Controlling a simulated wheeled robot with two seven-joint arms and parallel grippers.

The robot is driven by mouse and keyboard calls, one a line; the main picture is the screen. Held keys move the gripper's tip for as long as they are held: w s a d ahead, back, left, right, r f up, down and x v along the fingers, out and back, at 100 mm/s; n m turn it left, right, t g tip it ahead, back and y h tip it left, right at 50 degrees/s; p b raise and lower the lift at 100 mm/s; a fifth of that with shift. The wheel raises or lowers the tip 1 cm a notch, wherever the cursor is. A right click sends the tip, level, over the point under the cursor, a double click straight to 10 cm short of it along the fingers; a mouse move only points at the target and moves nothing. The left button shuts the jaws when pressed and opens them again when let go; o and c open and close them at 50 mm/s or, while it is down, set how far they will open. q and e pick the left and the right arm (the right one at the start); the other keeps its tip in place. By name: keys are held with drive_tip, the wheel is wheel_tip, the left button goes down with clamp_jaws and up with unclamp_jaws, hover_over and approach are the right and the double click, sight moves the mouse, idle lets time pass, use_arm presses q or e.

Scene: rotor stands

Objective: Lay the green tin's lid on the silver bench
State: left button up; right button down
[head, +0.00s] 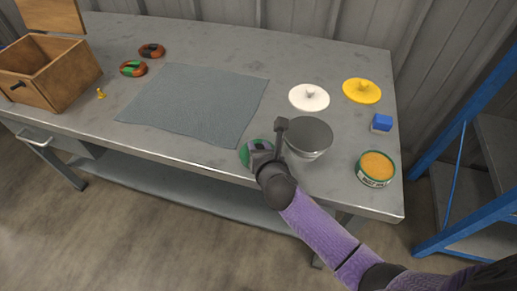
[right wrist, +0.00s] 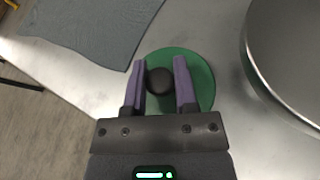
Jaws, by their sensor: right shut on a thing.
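The green tin (head: 376,170) stands without a lid near the right end of the silver bench (head: 345,140), its top showing orange contents. The green lid (head: 246,152) is near the bench's front edge and also shows in the right wrist view (right wrist: 204,80). It is a flat disc with a dark round knob (right wrist: 160,81). My right gripper (head: 258,150) is shut on that knob, with one purple finger on each side. I cannot tell whether the lid touches the bench or hangs just above it. My left gripper is not in view.
A grey-topped round pan (head: 308,138) stands just right of my right gripper. A white lid (head: 309,97), a yellow lid (head: 362,91) and a blue block (head: 381,122) lie beyond. A grey-blue mat (head: 195,102), two rings, a yellow figure and a wooden box (head: 45,72) are leftward.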

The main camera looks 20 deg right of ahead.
drive_tip(key=shift+f, duration=0.1)
drive_tip(key=shift+c, duration=2)
unclamp_jaws()
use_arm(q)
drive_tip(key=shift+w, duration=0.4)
